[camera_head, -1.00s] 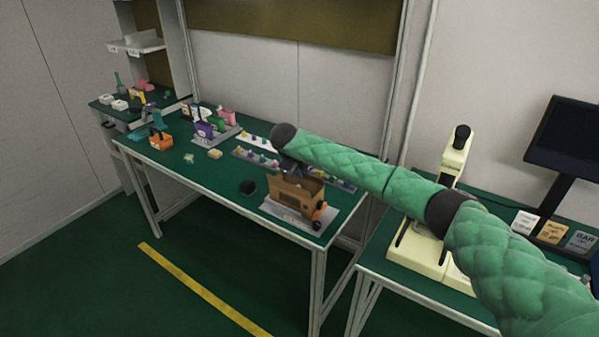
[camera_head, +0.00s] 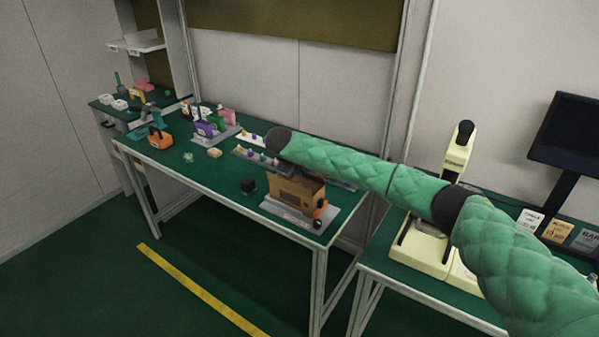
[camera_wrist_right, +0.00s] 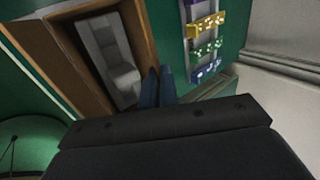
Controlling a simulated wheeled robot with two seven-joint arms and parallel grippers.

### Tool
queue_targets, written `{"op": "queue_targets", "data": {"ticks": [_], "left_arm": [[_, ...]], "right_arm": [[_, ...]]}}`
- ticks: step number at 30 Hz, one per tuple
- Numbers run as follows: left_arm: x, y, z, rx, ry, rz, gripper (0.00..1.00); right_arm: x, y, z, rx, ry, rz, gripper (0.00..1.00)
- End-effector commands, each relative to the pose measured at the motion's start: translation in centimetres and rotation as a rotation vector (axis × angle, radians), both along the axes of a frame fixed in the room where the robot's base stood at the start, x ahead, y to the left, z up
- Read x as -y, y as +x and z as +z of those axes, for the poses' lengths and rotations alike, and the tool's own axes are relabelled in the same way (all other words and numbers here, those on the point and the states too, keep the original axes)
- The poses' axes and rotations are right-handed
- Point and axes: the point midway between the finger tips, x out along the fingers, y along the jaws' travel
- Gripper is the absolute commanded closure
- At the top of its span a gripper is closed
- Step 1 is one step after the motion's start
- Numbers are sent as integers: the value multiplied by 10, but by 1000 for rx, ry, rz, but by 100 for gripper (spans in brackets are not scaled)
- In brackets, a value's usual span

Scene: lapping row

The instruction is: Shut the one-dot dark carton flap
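The brown cardboard carton (camera_head: 296,193) stands on a grey board (camera_head: 287,213) near the front right of the green table. In the right wrist view the carton is open at the top, with brown flaps to the left (camera_wrist_right: 52,62) and right (camera_wrist_right: 143,38) of the opening. A grey shape (camera_wrist_right: 112,62) shows inside. I cannot make out the dot marks on the flaps. My right gripper (camera_wrist_right: 158,88) has its two dark fingertips close together with nothing seen between them, beside the right flap. In the head view my forearm and wrist mostly hide it. My left gripper is not in view.
A rack of small coloured parts (camera_head: 258,158) lies behind the carton; its colours show in the right wrist view (camera_wrist_right: 207,25). A black block (camera_head: 248,186) sits left of the carton. An orange-and-black item (camera_head: 319,207) is at its right. A cream press (camera_head: 458,150) stands on the right-hand table.

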Motion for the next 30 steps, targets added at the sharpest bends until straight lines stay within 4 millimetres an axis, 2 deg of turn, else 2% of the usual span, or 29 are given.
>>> {"op": "queue_targets", "data": {"ticks": [4,8,20,30], "left_arm": [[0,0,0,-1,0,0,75],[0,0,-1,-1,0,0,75],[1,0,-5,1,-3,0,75],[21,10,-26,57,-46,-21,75]], "right_arm": [[0,0,0,0,0,0,100],[0,0,0,0,0,0,76],[-2,-2,5,2,1,0,75],[-18,-24,46,1,0,1,75]]}}
